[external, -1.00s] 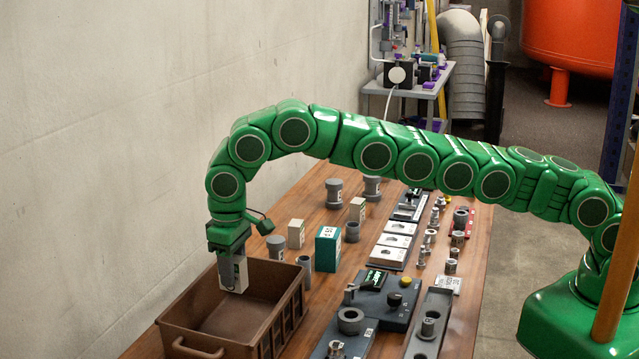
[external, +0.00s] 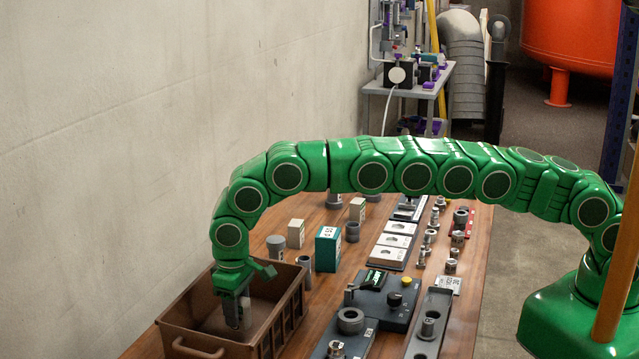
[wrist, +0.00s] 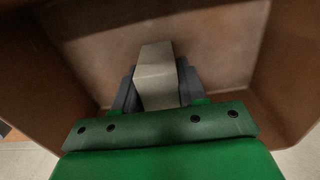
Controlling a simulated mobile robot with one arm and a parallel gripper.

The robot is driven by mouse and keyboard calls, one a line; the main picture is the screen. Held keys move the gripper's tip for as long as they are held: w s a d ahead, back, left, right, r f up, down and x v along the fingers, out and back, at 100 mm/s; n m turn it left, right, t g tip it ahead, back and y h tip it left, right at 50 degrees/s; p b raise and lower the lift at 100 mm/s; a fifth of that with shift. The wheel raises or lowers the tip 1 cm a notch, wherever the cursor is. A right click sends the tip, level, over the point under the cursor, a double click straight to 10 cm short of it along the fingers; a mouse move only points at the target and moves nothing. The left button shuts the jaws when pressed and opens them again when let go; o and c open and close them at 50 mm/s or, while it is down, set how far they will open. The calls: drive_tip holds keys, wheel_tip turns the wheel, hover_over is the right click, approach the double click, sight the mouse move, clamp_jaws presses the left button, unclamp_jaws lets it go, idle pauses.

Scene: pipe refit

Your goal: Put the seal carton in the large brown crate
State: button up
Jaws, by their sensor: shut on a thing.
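The large brown crate (external: 290,322) stands at the near left end of the wooden table. My gripper (external: 236,318) is down inside the crate, below its rim. It is shut on the seal carton, a pale box that shows between the two dark fingers in the wrist view (wrist: 155,78). In the external view the carton (external: 246,312) is mostly hidden by my gripper. The crate's inside floor and walls surround the carton in the wrist view. I cannot tell whether the carton touches the floor.
A teal and white box (external: 328,248), two pale cartons and several grey pipe parts stand behind the crate. A dark control box (external: 385,300) and metal trays lie to its right. The wall (external: 150,130) is close on the left.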

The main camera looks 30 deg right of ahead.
drive_tip(key=shift+f, duration=1.2)
drive_tip(key=shift+f, duration=0.15)
drive_tip(key=o, duration=1.1)
drive_tip(key=shift+o, duration=0.2)
wheel_tip(320, 180, up, 12)
drive_tip(key=shift+r, duration=0.15)
